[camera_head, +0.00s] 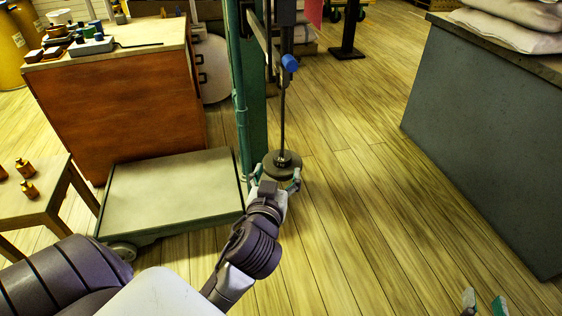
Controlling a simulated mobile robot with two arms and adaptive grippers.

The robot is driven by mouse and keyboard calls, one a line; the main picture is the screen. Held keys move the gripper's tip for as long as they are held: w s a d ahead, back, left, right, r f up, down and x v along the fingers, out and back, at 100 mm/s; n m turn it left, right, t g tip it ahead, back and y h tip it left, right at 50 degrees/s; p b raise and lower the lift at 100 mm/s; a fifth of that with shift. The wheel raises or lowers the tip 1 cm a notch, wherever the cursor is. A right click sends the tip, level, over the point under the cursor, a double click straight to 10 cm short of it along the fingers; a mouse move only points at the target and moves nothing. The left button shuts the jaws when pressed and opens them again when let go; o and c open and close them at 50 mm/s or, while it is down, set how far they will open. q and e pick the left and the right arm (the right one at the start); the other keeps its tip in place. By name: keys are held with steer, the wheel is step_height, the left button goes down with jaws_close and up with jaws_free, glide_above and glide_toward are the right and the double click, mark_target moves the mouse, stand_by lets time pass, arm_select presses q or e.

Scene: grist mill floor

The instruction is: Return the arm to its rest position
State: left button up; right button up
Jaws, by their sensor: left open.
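My left arm comes up from the lower left, and its gripper (277,178) is open at the foot of the platform scale's green column. Its two fingers stand apart on either side of a dark round weight (283,158) that hangs on a thin rod. I cannot tell whether the fingers touch the weight. Only the fingertips of my right gripper (484,304) show at the bottom right edge; they are apart with nothing seen between them.
The scale's flat platform (170,195) lies left of the column (250,90). A wooden cabinet (120,105) and a small table (35,195) with brass weights stand at the left. A grey counter (490,130) with sacks stands right. The floor between is clear.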

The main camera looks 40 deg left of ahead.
arm_select(q)
steer(key=v, duration=0.5)
steer(key=shift+s, duration=0.1)
steer(key=shift+d, duration=0.1)
